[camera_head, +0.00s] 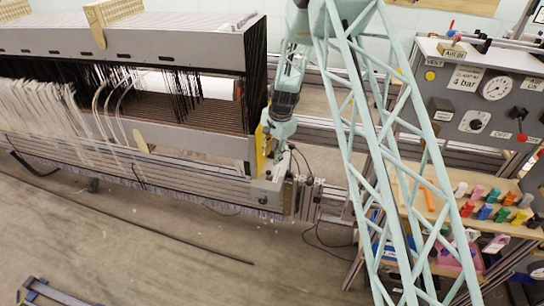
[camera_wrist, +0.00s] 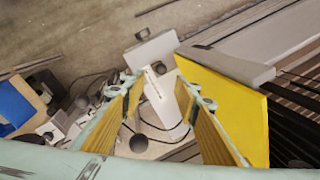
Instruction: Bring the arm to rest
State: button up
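My gripper (camera_head: 275,140) hangs at the right end of the loom frame (camera_head: 200,50), beside a yellow plate (camera_head: 261,148). In the wrist view my gripper (camera_wrist: 162,84) has two fingers with yellow-ribbed inner faces, spread well apart. I see nothing held between them. The yellow plate (camera_wrist: 232,98), with a grey strip along its edge, stands close to the right finger. A pale bracket (camera_wrist: 166,110) shows in the gap, beyond or between the fingers; I cannot tell whether anything touches.
White threads (camera_head: 45,105) hang on the loom's left. At right are a gauge panel (camera_head: 485,95) and a shelf (camera_head: 450,200) with coloured spools. A pale blue lattice column crosses the head view. Bare floor (camera_head: 120,245) lies in front, with loose cables (camera_head: 320,235) near the loom's end.

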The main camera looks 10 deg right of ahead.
jog(key=shift+r, duration=0.1)
jog(key=s+d+r+n, duration=0.1)
jog(key=s+r, duration=0.4)
jog(key=r, duration=0.5)
jog(key=s+d+r+n, duration=0.1)
jog(key=s+r+n, duration=0.1)
jog(key=s+r, duration=0.65)
jog(key=s+r+n, duration=0.1)
jog(key=s+r, duration=0.1)
jog(key=r, duration=1.1)
jog(key=s+d+r+n+t, duration=0.1)
jog(key=s+r, duration=0.5)
jog(key=s, duration=0.2)
jog(key=s+d+r+n, duration=0.1)
jog(key=s+r+n, duration=0.1)
jog(key=s+r, duration=0.5)
jog(key=s+d+r+n, duration=0.1)
jog(key=s+d+n, duration=0.1)
jog(key=s, duration=1.4)
jog(key=s+d+r+n+t+h, duration=0.1)
jog(key=s+r+n, duration=0.1)
jog(key=s, duration=1.4)
jog(key=shift+d, duration=0.4)
